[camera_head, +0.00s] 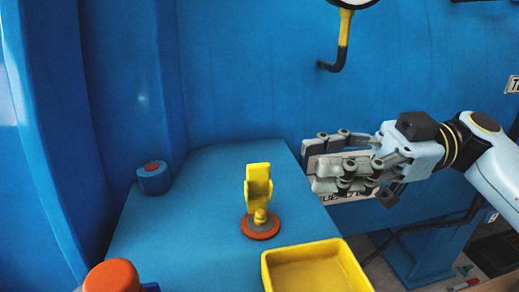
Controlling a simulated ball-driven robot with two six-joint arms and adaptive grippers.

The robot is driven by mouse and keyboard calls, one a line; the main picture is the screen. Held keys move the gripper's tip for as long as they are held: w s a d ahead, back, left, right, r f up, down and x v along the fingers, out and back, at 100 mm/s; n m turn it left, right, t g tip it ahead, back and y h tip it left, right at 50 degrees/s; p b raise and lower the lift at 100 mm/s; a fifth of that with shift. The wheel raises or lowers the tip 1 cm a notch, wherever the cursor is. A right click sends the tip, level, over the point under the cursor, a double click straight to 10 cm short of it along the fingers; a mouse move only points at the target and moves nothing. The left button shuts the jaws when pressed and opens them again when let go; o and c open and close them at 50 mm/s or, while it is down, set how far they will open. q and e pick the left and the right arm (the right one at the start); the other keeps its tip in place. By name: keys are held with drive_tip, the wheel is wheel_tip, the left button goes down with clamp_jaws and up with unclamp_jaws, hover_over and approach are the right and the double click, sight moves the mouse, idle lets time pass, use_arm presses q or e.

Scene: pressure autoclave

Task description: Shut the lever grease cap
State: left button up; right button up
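The lever grease cap has an upright yellow lever (258,185) on an orange-red round base (260,229). It stands on the blue flat top, with the lever pointing up. My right gripper (319,165) comes in from the right. Its fingertips point left, to the right of the lever and a little higher in the picture, apart from it. My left gripper is not in view.
A yellow tray (358,276) sits in front, right of the cap. A blue knob with a red centre (154,178) is at the left, and an orange round top (112,276) at the front left. A black and yellow pipe (343,40) hangs at the back. The blue surface around the cap (190,225) is clear.

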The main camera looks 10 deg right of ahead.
sight(258, 165)
drive_tip(key=a+p, duration=0.1)
drive_tip(key=a, duration=0.5)
drive_tip(key=shift+a+r+p, duration=0.15)
drive_tip(key=shift+a+p, duration=0.15)
drive_tip(key=shift+a, duration=0.8)
clamp_jaws()
